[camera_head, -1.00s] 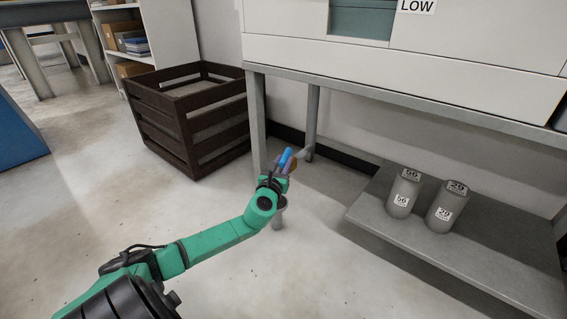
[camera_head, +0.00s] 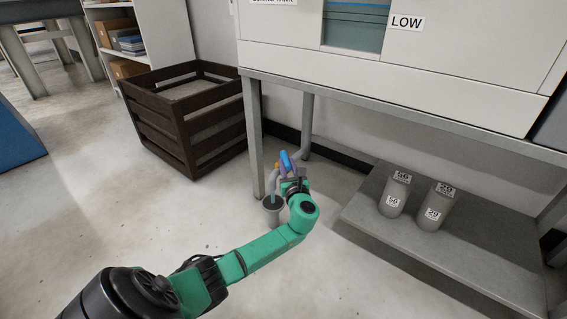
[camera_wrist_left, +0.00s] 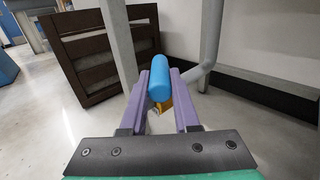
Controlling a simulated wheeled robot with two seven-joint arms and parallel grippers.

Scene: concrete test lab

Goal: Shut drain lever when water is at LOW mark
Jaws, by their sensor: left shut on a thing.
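The drain lever has a blue handle (camera_head: 287,160), also large in the left wrist view (camera_wrist_left: 159,77), with a yellow-brown valve part below it. My left gripper (camera_head: 291,173) is shut on this handle; its purple fingers (camera_wrist_left: 160,92) lie on either side of it. A grey drain pipe (camera_head: 317,150) leads to the valve. A bluish stream shows above a grey round receptacle (camera_head: 272,207) on the floor. The tank window (camera_head: 355,28) shows teal with darker lines, beside the LOW label (camera_head: 407,23). I cannot tell the exact water level. My right gripper is out of view.
The white tank (camera_head: 460,70) stands on a grey metal frame above the valve, with a leg (camera_head: 254,135) close by. A dark slatted crate (camera_head: 190,125) is at left. Two grey numbered cylinders stand on a low shelf (camera_head: 450,255) at right. Front floor is clear.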

